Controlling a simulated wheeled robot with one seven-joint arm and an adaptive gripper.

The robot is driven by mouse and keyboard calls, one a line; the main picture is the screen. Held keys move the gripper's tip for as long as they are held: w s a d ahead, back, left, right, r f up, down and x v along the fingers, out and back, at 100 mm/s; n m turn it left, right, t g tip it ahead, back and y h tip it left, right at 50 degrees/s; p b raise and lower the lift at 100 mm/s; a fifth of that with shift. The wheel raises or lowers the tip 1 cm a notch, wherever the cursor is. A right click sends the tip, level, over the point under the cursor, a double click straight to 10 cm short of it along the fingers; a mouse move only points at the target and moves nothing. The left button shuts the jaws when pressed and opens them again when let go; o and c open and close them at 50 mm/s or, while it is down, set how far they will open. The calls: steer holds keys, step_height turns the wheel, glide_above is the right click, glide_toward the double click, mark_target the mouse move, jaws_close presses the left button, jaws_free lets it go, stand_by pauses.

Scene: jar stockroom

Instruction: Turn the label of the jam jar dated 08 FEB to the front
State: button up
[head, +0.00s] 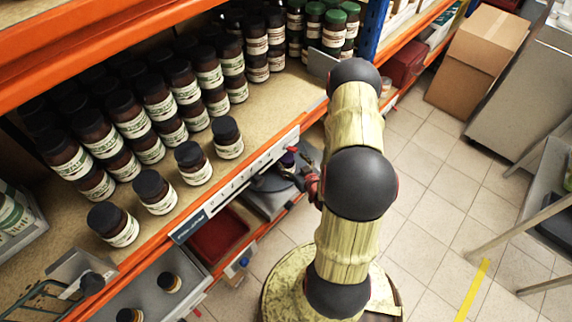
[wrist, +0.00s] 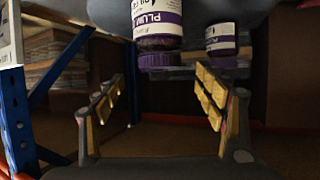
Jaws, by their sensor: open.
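In the wrist view, a jar with a purple lid and a white-and-purple plum label (wrist: 157,22) appears lid-down in the picture. A second purple-lidded jar (wrist: 221,38) stands to its right, smaller in view. No date can be read, so I cannot tell which jar is the 08 FEB one. My gripper (wrist: 160,88) is open and empty. Its yellow-padded fingers are spread wide, with the first jar beyond the tips, roughly between them in the picture.
Many black-lidded jars (head: 132,118) crowd the upper shelf, several standing at its front edge (head: 199,212). Green-lidded jars (head: 333,30) stand at the back. A blue upright (wrist: 22,122) is left in the wrist view. A cardboard box (head: 482,58) sits on the tiled floor, otherwise partly free.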

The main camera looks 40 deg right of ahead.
mark_target(288, 159)
steer(key=b+x, duration=0.1)
steer(key=x, duration=0.1)
steer(key=f+b+x, duration=0.1)
steer(key=x, duration=0.1)
steer(key=shift+w+f, duration=0.2)
steer(key=shift+w+d+f, duration=0.1)
steer(key=shift+w+d, duration=0.05)
steer(key=shift+w, duration=0.15)
steer(key=c, duration=0.3)
steer(key=c, duration=1.5)
jaws_close()
